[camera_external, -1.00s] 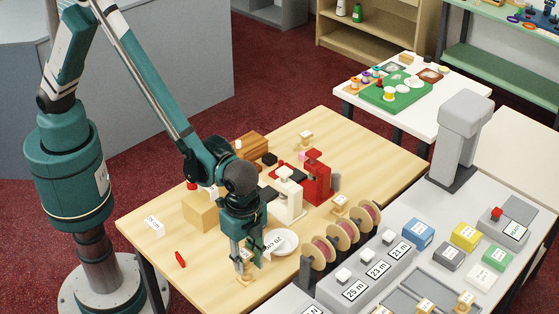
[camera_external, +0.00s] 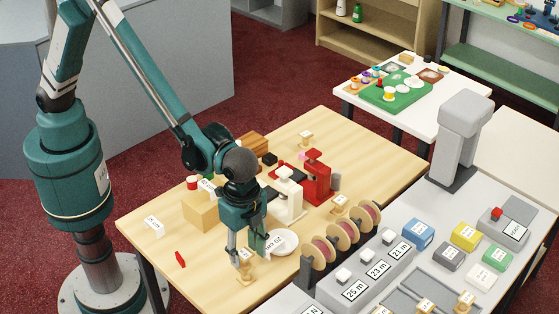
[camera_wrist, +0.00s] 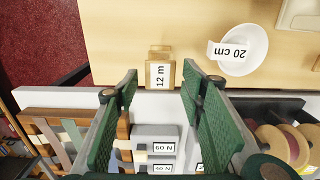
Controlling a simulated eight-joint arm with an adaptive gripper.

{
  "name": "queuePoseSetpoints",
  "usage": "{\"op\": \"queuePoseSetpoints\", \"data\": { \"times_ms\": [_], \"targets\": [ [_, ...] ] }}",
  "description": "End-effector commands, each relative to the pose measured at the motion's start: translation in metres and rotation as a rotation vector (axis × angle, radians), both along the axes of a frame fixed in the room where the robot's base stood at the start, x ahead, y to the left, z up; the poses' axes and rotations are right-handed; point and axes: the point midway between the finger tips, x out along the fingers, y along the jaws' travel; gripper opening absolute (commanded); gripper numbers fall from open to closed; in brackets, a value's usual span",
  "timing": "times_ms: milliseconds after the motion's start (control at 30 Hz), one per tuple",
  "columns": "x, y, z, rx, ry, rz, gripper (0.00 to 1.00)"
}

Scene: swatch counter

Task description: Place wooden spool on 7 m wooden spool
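A small wooden spool labelled 12 m (camera_wrist: 161,74) stands on the wooden table in the wrist view, in line with the gap between my fingertips. It also shows below my gripper in the external view (camera_external: 246,280). My gripper (camera_external: 247,258) is open and empty, with its green fingers (camera_wrist: 160,88) spread apart. Other wooden spools stand on the table at the back (camera_external: 306,138) and near the ribbon rack (camera_external: 339,205).
A white dish (camera_external: 287,243) with a 20 cm label sits close right of my gripper. White (camera_external: 287,194) and red (camera_external: 318,178) devices and a ribbon reel rack (camera_external: 342,236) stand beyond it. A wooden block (camera_external: 199,212) is at left. The front left tabletop is mostly clear.

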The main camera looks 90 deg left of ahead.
Motion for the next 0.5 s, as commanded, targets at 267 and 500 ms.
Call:
{"op": "queuePoseSetpoints", "data": {
  "times_ms": [267, 500],
  "targets": [
    [0.0, 0.0, 0.046, 0.0, 0.0, 0.0, 0.4],
    [0.0, 0.0, 0.075, 0.0, 0.0, 0.0, 0.4]
  ]
}}
